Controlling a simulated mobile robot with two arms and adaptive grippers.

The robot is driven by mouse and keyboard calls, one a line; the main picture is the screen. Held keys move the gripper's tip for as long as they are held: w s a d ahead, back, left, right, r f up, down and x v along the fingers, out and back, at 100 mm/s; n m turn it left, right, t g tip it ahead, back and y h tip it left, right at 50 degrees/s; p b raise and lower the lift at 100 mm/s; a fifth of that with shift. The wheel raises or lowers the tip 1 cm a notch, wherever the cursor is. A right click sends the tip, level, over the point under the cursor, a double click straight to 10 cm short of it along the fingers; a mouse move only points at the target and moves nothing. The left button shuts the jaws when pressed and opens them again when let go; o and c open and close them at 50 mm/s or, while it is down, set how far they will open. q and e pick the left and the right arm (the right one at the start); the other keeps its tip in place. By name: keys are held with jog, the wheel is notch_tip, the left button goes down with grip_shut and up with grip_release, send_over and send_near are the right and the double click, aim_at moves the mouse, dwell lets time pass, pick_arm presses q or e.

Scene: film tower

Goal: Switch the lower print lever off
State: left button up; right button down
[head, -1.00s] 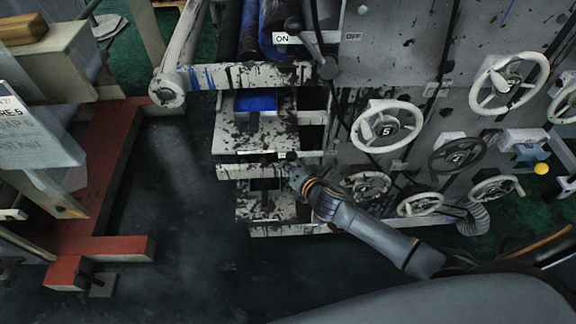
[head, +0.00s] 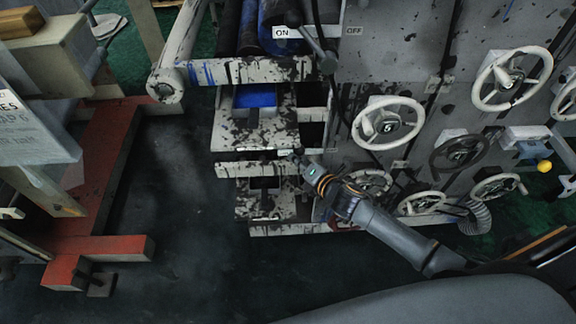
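The lower print lever is hard to make out. A small dark knob (head: 296,154) at the lower front edge of the printing unit may be its tip, and the rest is hidden behind my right gripper. My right gripper (head: 301,165) is at this spot, its fingertips close to or touching the knob. I cannot tell whether its fingers are open or shut. My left gripper is not in view.
White handwheels (head: 388,124) stick out from the grey machine side, several of them near my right arm. A black cable hangs beside the upper lever. A red frame (head: 110,170) stands at the left. The dark floor (head: 175,215) between is clear.

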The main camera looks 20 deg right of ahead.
pick_arm(q)
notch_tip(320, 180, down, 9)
jog(key=b, duration=0.8)
pick_arm(e)
jog(key=s+d+r+m+t+y, duration=0.1)
jog(key=d+m+t, duration=0.3)
jog(key=d, duration=0.5)
jog(key=shift+s+d+r+m+y, duration=0.15)
jog(key=shift+s+d+m+y, duration=0.15)
jog(key=shift+s+m+y, duration=0.55)
jog(key=shift+d, duration=0.1)
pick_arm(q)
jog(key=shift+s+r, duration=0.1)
